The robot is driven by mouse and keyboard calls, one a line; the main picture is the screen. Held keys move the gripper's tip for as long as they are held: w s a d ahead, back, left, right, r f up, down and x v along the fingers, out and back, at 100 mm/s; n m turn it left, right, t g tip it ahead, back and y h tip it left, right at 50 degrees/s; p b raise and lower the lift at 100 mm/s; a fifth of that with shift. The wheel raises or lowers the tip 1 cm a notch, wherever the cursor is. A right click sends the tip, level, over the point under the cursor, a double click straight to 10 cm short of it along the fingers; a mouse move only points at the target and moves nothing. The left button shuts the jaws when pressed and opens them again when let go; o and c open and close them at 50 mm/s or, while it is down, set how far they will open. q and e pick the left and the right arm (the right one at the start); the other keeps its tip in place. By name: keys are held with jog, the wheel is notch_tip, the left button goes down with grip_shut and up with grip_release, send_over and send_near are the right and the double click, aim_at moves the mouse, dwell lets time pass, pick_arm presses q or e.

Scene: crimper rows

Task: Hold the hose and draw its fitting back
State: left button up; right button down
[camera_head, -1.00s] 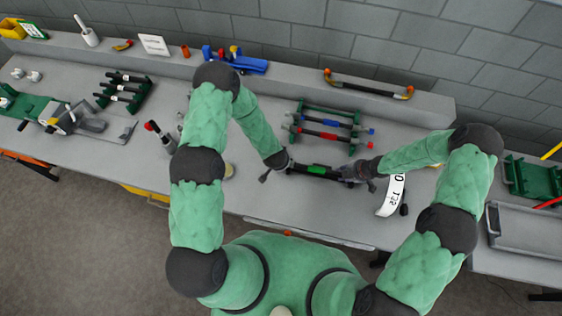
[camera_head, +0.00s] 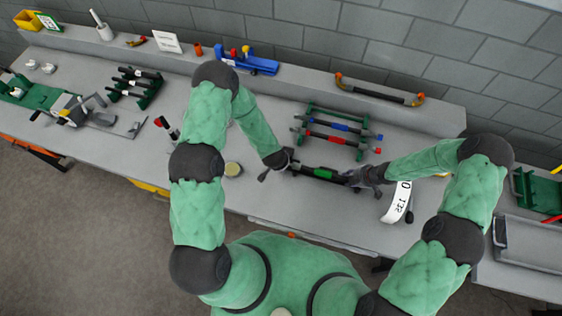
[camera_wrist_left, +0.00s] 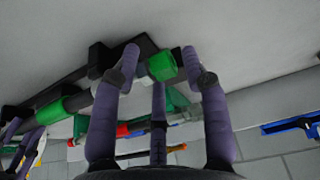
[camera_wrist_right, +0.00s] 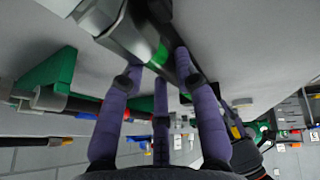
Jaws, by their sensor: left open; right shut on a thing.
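A dark hose (camera_head: 323,173) with a green band lies across the front of the grey bench in the head view. My left gripper (camera_head: 288,163) is at its left end, open; in the left wrist view its fingers (camera_wrist_left: 160,62) stand on either side of a green piece (camera_wrist_left: 162,67) at that end. My right gripper (camera_head: 353,178) is shut at the hose's right end. In the right wrist view a grey part (camera_wrist_right: 122,32) and a green patch show by its fingers (camera_wrist_right: 160,65). The fingers partly hide the grip, so I cannot tell hose from fitting there.
Behind the hose is a green rack (camera_head: 337,108) with several bars with red, blue and black sections. Bare bench lies in front.

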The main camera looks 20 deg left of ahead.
pick_arm(q)
jog(key=shift+r, duration=0.15)
pick_arm(e)
jog(key=shift+f, duration=0.1)
pick_arm(q)
jog(key=v, duration=1.1)
jog(key=shift+s+r, duration=0.3)
pick_arm(e)
jog(key=c, duration=0.8)
grip_release()
jog(key=shift+c, duration=0.2)
